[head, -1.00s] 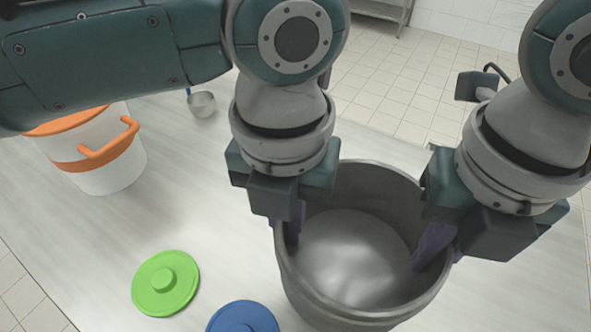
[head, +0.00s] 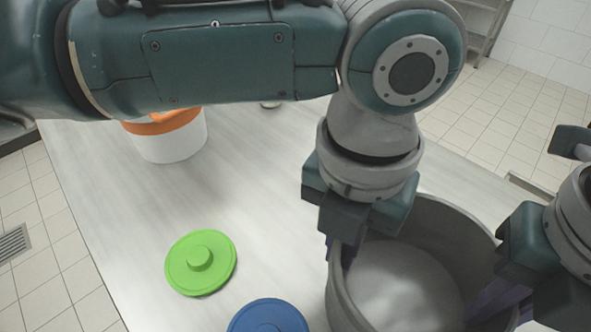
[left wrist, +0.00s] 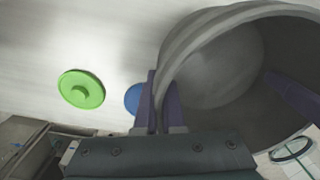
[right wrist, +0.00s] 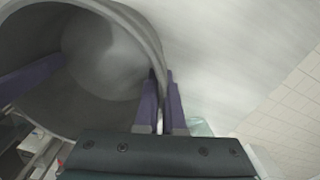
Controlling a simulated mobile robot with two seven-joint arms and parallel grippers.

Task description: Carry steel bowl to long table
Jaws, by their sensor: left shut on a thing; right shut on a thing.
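The steel bowl (head: 405,285) is a large, deep grey vessel at the lower right of the head view. It is empty inside. My left gripper (head: 345,250) is shut on its left wall, one finger inside and one outside; the left wrist view shows the wall (left wrist: 190,50) between the fingers (left wrist: 160,105). My right gripper (head: 500,300) is shut on the opposite wall, and the right wrist view shows the rim (right wrist: 150,45) between its fingers (right wrist: 162,100). The long table (head: 130,215) has a pale top beneath the bowl. Whether the bowl touches it is unclear.
A green lid (head: 200,262) and a blue lid (head: 268,318) lie left of the bowl. A white bucket with an orange band (head: 170,140) stands farther back, partly hidden by my left arm. Tiled floor (head: 30,200) shows beyond the table's left edge. A metal shelf (head: 485,25) stands at the back.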

